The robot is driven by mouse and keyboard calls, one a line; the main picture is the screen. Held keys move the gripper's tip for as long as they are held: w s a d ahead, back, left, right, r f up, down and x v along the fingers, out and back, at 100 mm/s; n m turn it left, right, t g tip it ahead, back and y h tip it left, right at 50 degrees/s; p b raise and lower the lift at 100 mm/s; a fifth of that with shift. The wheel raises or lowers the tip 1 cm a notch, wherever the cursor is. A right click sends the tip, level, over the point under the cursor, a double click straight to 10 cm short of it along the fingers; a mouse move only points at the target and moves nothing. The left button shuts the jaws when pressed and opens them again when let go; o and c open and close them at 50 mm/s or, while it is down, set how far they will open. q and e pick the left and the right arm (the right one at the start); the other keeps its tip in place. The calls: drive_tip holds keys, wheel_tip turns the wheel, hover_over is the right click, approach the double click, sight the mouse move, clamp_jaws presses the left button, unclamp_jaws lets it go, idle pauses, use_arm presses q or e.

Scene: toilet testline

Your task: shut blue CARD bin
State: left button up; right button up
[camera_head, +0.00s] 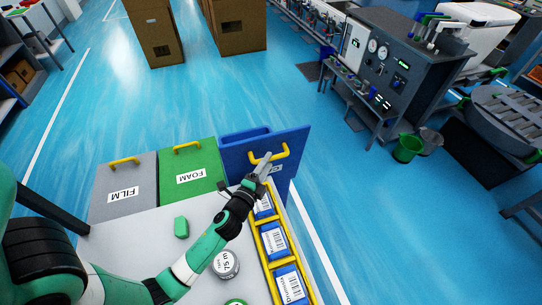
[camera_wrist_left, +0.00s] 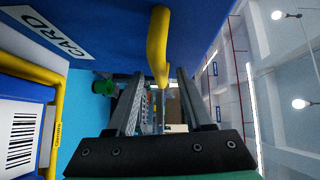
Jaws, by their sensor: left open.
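The blue CARD bin (camera_head: 232,155) stands at the right end of the bin row, with its lid (camera_head: 297,140) raised and an opening showing behind it. The lid's yellow handle (camera_head: 279,154) is by my left gripper (camera_head: 262,168). In the left wrist view, the blue lid (camera_wrist_left: 110,22) with its CARD label (camera_wrist_left: 57,36) fills the top. The handle (camera_wrist_left: 157,42) reaches down toward the space between my open left fingers (camera_wrist_left: 161,80). I cannot tell whether they touch it. My gripper hides part of the lid's label in the head view. My right gripper is out of view.
The grey FILM bin (camera_head: 112,179) and green FOAM bin (camera_head: 192,158) are closed to the left. A yellow rack of blue barcoded boxes (camera_head: 275,242) runs along the right edge of the grey worktop (camera_head: 140,245). A green block (camera_head: 181,227) and a round tin (camera_head: 225,264) lie there.

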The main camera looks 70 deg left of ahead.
use_arm(q)
drive_tip(key=x, duration=0.3)
drive_tip(key=shift+w+a, duration=0.1)
drive_tip(key=shift+a, duration=0.05)
clamp_jaws()
idle(1.3)
